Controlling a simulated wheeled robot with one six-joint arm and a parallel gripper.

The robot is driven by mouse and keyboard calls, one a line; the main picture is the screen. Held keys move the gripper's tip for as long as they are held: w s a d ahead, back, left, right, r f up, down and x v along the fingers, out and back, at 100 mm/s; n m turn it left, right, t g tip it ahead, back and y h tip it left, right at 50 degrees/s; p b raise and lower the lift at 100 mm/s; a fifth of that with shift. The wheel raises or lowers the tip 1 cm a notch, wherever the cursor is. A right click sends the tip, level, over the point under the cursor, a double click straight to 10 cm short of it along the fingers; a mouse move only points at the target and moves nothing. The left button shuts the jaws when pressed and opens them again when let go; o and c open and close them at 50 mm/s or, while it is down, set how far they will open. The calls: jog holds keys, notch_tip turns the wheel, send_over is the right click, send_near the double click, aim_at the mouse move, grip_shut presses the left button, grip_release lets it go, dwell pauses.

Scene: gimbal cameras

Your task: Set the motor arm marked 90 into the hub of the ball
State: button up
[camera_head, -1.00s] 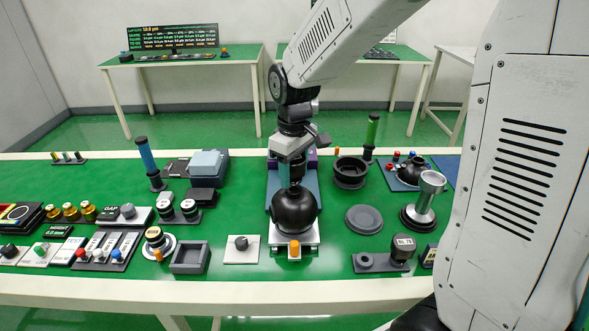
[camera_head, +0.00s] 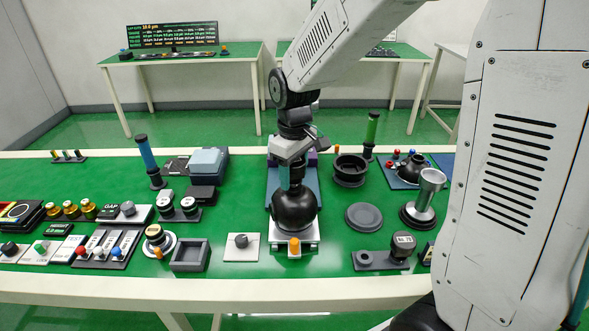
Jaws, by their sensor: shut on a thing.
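The black ball (camera_head: 294,210) sits on a pale base plate with an orange knob (camera_head: 294,245) at its front, in the middle of the near table. My gripper (camera_head: 294,162) is right above the ball, shut on a dark upright piece (camera_head: 297,176), which I take to be the motor arm. Its lower end meets the top of the ball. The hub is hidden, so I cannot tell how deep the piece sits. No mark 90 is readable on it. Another dark motor piece with a pale label (camera_head: 403,241) stands in a grey holder (camera_head: 381,266) at the right.
A grey disc (camera_head: 363,217) and a black ring-shaped cup (camera_head: 350,169) lie right of the ball. A silver-topped stand (camera_head: 428,190) is farther right. A grey square tray (camera_head: 190,256) and a small knob plate (camera_head: 241,248) are at the front left. Bare green table separates them.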

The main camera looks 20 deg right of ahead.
jog(key=shift+f, duration=0.55)
jog(key=o, duration=1.1)
jog(key=shift+o, duration=0.2)
jog(key=shift+r, duration=0.15)
notch_tip(320, 180, up, 8)
jog(key=shift+f, duration=0.2)
jog(key=s+d+r+m, duration=0.1)
jog(key=s+r+m, duration=0.1)
jog(key=s, duration=1)
jog(key=s+d+r+m+t, duration=0.1)
jog(key=s+m, duration=0.3)
jog(key=s, duration=0.9)
jog(key=shift+d+r, duration=0.6)
jog(key=shift+r, duration=0.3)
